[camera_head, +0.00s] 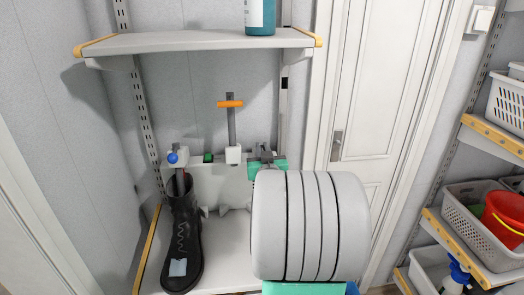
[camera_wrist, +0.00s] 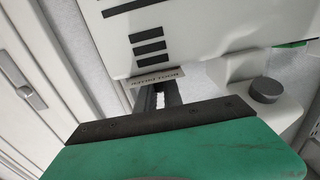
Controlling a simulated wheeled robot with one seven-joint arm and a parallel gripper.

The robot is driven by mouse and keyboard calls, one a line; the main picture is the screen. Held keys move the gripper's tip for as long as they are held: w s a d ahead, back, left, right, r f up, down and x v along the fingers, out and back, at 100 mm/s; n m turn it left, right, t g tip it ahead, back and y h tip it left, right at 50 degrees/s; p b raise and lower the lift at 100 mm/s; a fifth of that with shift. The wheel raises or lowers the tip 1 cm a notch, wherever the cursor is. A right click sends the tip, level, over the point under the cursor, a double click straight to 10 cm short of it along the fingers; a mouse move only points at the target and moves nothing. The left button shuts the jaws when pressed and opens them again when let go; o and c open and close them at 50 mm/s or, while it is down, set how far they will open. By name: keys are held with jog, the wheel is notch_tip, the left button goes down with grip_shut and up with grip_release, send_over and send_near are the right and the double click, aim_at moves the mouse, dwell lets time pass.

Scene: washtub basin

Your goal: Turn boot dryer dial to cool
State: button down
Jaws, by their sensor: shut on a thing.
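The boot dryer (camera_head: 228,183) is a pale unit on the lower shelf, with a black boot (camera_head: 182,240) on its left side. It also shows in the wrist view (camera_wrist: 225,30), with black bars and an upside-down name label on its face. My gripper (camera_head: 264,157) is at the dryer's right end, its dark fingers (camera_wrist: 162,93) just below the label. It is shut on a small part there, which looks like the dial but is mostly hidden by the fingers. I cannot read the dial's setting. A dark round knob (camera_wrist: 265,89) sits on a white block beside my gripper.
An orange-topped post (camera_head: 231,125) and a blue knob (camera_head: 172,158) rise from the dryer. The upper shelf (camera_head: 200,41), holding a teal bottle (camera_head: 260,15), hangs above. A white door (camera_head: 385,90) is behind right; baskets (camera_head: 480,225) stand on shelves at far right.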

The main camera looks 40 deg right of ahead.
jog(key=shift+d+f+b, duration=0.1)
jog(key=shift+f+b, duration=0.15)
jog(key=shift+b, duration=0.2)
jog(key=y+b, duration=0.1)
jog(key=b, duration=0.1)
jog(key=n+t+y+b, duration=0.1)
jog(key=b, duration=0.2)
jog(key=shift+s+d+f+n, duration=0.1)
jog(key=shift+f+n, duration=0.2)
jog(key=shift+f, duration=0.05)
jog(key=n+t+y+b, duration=0.1)
jog(key=n+y+b, duration=0.1)
jog(key=b, duration=0.4)
jog(key=shift+d+y, duration=0.1)
jog(key=shift+y, duration=0.6)
jog(key=n+y+b, duration=0.1)
jog(key=n+t+y+b, duration=0.1)
jog(key=y, duration=0.1)
jog(key=shift+r+n+y, duration=0.3)
jog(key=shift+r, duration=0.05)
jog(key=shift+r+n+y+p, duration=0.15)
jog(key=shift+n+y, duration=0.45)
jog(key=shift+y, duration=0.35)
jog(key=shift+r+n+y+p, duration=0.15)
jog(key=shift+n+y, duration=0.45)
jog(key=shift+y, duration=0.65)
